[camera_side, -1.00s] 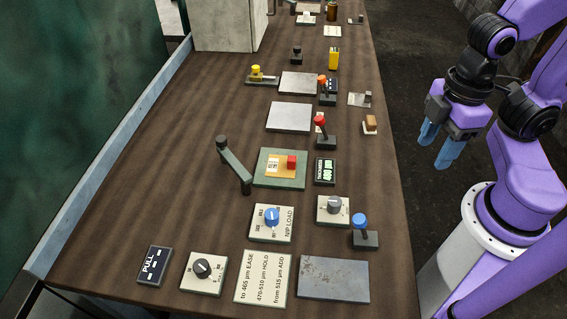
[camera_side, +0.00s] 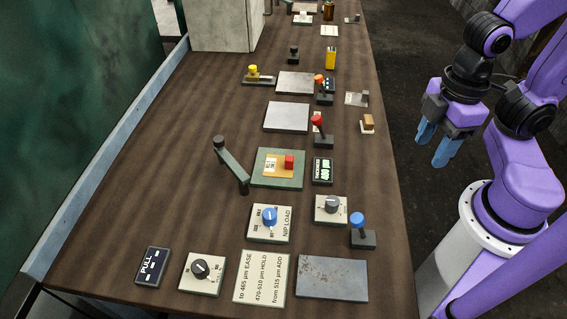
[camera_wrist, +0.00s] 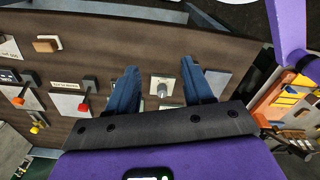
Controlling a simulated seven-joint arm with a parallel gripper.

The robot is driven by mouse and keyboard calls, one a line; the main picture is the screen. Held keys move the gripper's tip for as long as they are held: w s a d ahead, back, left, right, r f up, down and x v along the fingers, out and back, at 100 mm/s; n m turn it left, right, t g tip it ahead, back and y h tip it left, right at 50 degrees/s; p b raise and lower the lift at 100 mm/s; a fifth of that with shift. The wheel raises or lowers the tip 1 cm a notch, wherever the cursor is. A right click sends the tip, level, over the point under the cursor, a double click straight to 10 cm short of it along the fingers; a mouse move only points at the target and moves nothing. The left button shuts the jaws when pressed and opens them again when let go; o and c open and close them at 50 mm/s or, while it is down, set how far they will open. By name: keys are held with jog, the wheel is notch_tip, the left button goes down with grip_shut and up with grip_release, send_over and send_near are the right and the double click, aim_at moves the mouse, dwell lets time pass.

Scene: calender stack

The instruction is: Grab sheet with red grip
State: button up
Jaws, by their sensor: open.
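An orange-yellow sheet (camera_side: 272,168) with a red block grip (camera_side: 289,161) on its right part and a white printed label on its left lies flat on a green plate (camera_side: 261,182). My gripper (camera_side: 434,148) is open and empty, with blue fingers pointing down, well to the right of the sheet beyond the table's right edge in the side view. In the wrist view my gripper's fingers (camera_wrist: 160,68) are spread, with a grey knob (camera_wrist: 162,88) showing between them. I cannot make out the sheet in the wrist view.
A crank handle (camera_side: 231,164) stands left of the green plate. A dark display (camera_side: 322,171) and a red-knobbed lever (camera_side: 322,133) stand to its right. Blue (camera_side: 269,217) and grey (camera_side: 332,205) dials lie in front. The table's left side (camera_side: 150,180) is clear.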

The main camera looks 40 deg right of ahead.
jog(key=w+a+f+n+t+h, duration=0.3)
jog(key=w+a+n+h, duration=0.25)
jog(key=a, duration=0.35)
jog(key=w+a+f+n+t+h, duration=0.25)
jog(key=w+a+n+h, duration=0.2)
jog(key=w+a, duration=0.3)
jog(key=n+t, duration=0.4)
send_near(289, 157)
jog(key=x, duration=0.3)
jog(key=shift+w+d+f, duration=0.15)
jog(key=shift+d+f, duration=0.1)
jog(key=shift+f, duration=0.15)
jog(key=shift+r+x, duration=0.15)
jog(key=shift+x, duration=1.2)
jog(key=shift+r+x, duration=0.1)
jog(key=shift+x, duration=1.25)
jog(key=shift+w, duration=0.1)
grip_shut()
